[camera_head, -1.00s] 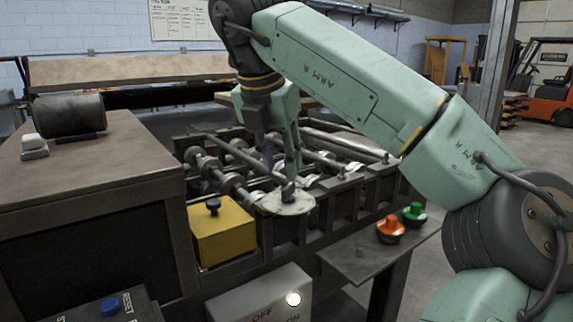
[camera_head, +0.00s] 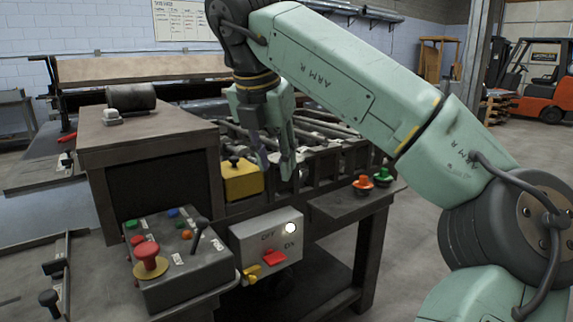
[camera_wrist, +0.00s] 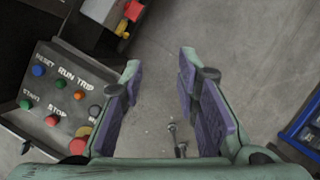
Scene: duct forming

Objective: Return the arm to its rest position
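My arm is mint green and reaches from the lower right to the upper left in the head view, bent down at the wrist. My gripper (camera_head: 274,168) hangs from it, fingers down, in front of the dark roller machine (camera_head: 330,160). In the wrist view my gripper (camera_wrist: 160,65) has its two purple-padded fingers wide apart. Only grey concrete floor (camera_wrist: 155,95) and a small metallic item (camera_wrist: 177,140) show between them; I cannot tell what it is. Nothing is held.
A control box with a red mushroom button (camera_head: 149,258) stands at the lower left. A grey ON/OFF box (camera_head: 266,244) sits on the machine's front. Orange (camera_head: 363,183) and green (camera_head: 382,175) buttons are on a side shelf. Open floor (camera_head: 415,235) lies right of the machine.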

